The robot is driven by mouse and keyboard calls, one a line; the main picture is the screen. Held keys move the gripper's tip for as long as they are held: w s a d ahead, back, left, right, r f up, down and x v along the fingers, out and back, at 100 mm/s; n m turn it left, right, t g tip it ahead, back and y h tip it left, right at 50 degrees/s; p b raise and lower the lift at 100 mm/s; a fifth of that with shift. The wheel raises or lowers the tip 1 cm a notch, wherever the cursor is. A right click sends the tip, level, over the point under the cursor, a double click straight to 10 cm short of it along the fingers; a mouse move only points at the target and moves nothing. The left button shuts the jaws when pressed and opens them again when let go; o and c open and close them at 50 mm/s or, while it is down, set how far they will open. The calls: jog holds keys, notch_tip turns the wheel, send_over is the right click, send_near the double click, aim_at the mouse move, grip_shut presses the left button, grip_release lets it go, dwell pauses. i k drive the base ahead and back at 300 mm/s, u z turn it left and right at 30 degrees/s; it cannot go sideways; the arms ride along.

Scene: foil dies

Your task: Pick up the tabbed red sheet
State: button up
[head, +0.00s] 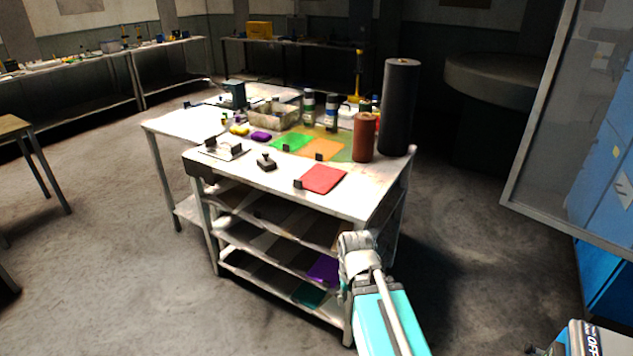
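The red sheet (323,179) lies flat on the white worktable (230,178), close to its front edge. A small dark upright tab (298,184) stands at the sheet's left corner. The sheet is in full view with nothing on top of it. My arm (385,320) rises from the bottom of the head view, below and in front of the table, apart from the sheet. I cannot make out gripper fingers in this view.
Behind the red sheet lie a green sheet (291,142) and an orange sheet (323,149), with dark tabs. A brown cylinder (363,138) and a tall black cylinder (399,106) stand at the right. A dark stamp-like object (266,162) sits left. Floor right of the table is clear.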

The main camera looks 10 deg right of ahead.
aim_at(319, 179)
jog(key=u, duration=1.35)
jog(key=i, duration=1.1)
jog(key=z, duration=1.35)
